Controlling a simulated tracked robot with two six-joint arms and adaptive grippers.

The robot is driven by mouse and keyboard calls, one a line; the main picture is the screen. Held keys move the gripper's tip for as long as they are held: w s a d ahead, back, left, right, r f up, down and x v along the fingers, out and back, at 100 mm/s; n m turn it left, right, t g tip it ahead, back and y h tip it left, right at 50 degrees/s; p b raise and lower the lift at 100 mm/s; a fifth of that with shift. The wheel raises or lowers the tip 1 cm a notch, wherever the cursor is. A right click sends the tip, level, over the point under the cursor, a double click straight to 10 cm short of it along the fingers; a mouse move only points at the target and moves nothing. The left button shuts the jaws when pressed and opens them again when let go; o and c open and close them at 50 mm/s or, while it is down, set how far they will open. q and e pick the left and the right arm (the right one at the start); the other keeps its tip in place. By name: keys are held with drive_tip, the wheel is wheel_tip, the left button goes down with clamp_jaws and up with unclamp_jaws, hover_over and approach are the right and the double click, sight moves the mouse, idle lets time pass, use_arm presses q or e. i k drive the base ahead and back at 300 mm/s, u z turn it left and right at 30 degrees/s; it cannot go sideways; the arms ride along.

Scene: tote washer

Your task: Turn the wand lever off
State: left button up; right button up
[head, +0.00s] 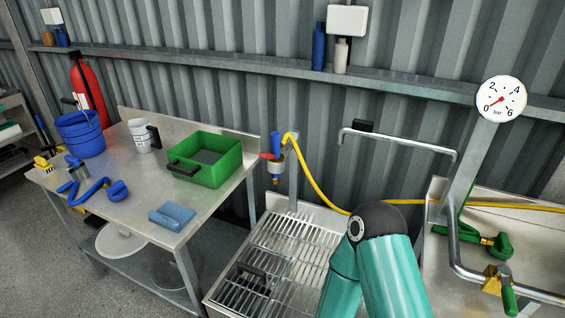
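The spray wand (276,158) is blue with a pale collar and hangs nozzle-down at a grey post (294,170). A small red lever (267,156) sticks out to the left from it. A yellow hose (315,185) leaves its top and runs right along the wall. The teal links of one of my arms rise at the bottom centre, right of the wand and apart from it. Neither of my grippers shows in the head view.
A metal table (136,214) holds a green tote (205,160), a blue bucket (81,133), a white tub (143,136) and a blue sponge (172,216). A slatted grate (277,249) lies below the wand. Pipes, green-handled valves and a gauge (501,99) stand right.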

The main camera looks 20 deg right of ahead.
sight(262, 154)
drive_tip(key=u, duration=0.15)
drive_tip(key=i, duration=0.9)
drive_tip(key=z, duration=0.1)
